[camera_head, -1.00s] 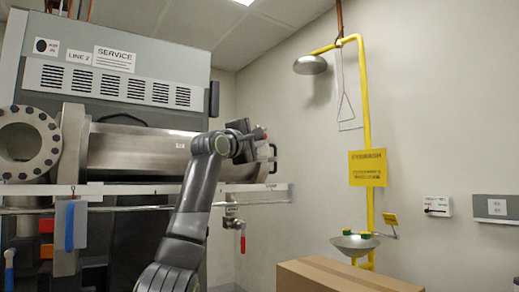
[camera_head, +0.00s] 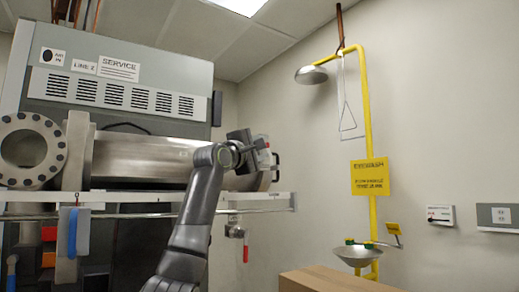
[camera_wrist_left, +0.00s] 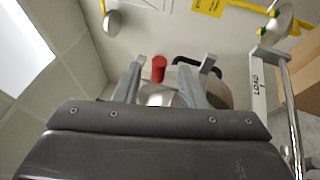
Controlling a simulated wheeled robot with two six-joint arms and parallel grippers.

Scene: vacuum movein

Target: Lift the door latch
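The metal chamber (camera_head: 140,158) lies across the left half of the head view, its door end at the right. A black bar handle (camera_head: 276,166) stands out there. In the left wrist view, a red knob (camera_wrist_left: 158,68), possibly on the latch, shows beside the black handle (camera_wrist_left: 190,62), with the rounded metal door end (camera_wrist_left: 160,98) below. My left gripper (camera_head: 262,146) is at the chamber's door end. Its fingers (camera_wrist_left: 172,68) are apart, with the red knob between them in the picture; I see no clear contact. My right gripper is out of view.
A white rail (camera_head: 255,202) runs below the chamber, with a red-handled valve (camera_head: 245,250) under it. A cardboard box (camera_head: 330,282) stands at the bottom. A yellow eyewash station (camera_head: 370,178) stands by the right wall. Open room lies between it and the chamber.

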